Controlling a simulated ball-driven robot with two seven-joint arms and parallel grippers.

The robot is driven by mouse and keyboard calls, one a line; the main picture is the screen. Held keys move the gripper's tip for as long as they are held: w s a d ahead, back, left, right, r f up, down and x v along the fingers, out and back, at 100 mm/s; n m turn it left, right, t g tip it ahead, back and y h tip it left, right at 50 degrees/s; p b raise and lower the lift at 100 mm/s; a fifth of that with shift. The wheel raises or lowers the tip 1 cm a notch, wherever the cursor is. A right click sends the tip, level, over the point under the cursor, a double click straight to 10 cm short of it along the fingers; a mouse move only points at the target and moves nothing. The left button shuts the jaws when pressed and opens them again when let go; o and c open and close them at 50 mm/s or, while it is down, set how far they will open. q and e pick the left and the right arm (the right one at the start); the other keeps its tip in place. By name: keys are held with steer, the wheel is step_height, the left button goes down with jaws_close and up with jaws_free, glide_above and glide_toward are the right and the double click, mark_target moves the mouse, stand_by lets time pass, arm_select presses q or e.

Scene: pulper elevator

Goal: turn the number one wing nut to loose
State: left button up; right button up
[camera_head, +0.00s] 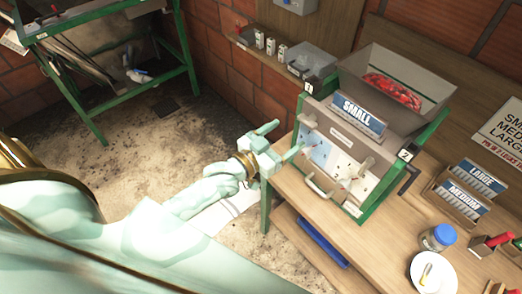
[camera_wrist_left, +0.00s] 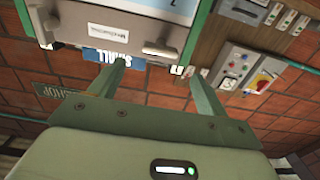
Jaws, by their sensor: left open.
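The pulper (camera_head: 335,150) stands on the bench with a blue SMALL plate (camera_head: 358,112) on its front. A pale wing nut (camera_head: 309,122) sits below the number 1 tag; a pale knob-like part, seemingly that nut, shows in the left wrist view (camera_wrist_left: 160,49). My left gripper (camera_head: 283,141) is open and empty, just left of the pulper front and a little below that nut. It also shows open in the left wrist view (camera_wrist_left: 160,68). My right gripper is not visible.
A hopper (camera_head: 405,75) with red cherries tops the pulper. A front handle (camera_head: 320,188) juts out below. LARGE (camera_head: 482,175) and MEDIUM plates, a blue-lidded jar (camera_head: 438,237) and a white plate (camera_head: 433,275) lie to the right. Free floor lies left of the bench.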

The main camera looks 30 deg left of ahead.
arm_select(q)
steer(key=v, duration=0.8)
steer(key=shift+s+b, duration=0.3)
steer(key=shift+s, duration=0.1)
steer(key=shift+a, duration=0.15)
